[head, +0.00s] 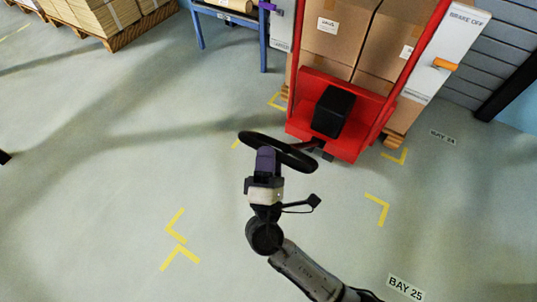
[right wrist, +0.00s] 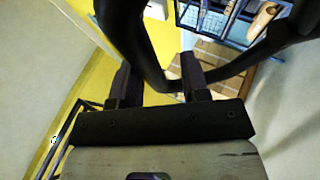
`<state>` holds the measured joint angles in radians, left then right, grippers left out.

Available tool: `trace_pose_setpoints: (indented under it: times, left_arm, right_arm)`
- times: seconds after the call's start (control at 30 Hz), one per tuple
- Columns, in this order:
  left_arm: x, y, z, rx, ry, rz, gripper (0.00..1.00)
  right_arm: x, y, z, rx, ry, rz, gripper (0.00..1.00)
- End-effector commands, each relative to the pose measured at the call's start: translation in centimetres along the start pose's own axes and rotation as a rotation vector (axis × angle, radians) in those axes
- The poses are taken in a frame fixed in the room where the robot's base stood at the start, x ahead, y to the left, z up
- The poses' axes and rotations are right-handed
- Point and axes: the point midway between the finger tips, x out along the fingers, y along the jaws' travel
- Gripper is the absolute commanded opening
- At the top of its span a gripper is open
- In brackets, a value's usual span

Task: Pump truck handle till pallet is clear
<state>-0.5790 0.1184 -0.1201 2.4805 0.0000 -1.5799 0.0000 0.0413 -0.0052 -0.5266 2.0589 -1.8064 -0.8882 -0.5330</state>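The red pallet truck (head: 325,135) stands at the upper right, with a black box on its front. Its black loop handle (head: 300,158) reaches toward me; its bar also crosses the right wrist view (right wrist: 140,45). My right gripper (head: 265,160) is at the near side of the loop. Its fingers (right wrist: 158,85) stand on both sides of the bar and look closed on it. The pallet (head: 394,141) shows only as wooden ends under large brown cartons (head: 335,35). Its gap to the floor is too hidden to judge. My left gripper is not clearly in view.
A grey-white post marked BRAKE OFF (head: 440,50) with an orange lever (head: 445,64) stands right of the truck. A blue-legged table (head: 230,17) and a loaded pallet (head: 100,15) are at the back left. The floor with yellow corner marks (head: 180,255) is open.

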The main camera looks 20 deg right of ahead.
Motion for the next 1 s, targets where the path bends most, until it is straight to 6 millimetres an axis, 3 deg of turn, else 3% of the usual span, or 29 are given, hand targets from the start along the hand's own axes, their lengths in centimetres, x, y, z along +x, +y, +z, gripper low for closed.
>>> trace_pose_setpoints:
  times: [0.43, 1.0]
  left_arm:
    - [-0.3, 0.1, -0.1, -0.003, 0.000, 0.002, 0.48]
    - [-2.0, -0.3, -0.6, 0.007, -0.003, -0.006, 0.48]
  right_arm:
    - [-0.8, 0.4, 0.0, 0.001, 0.002, 0.005, 0.48]
    - [-11.1, 0.3, 0.1, 0.000, 0.003, 0.003, 0.48]
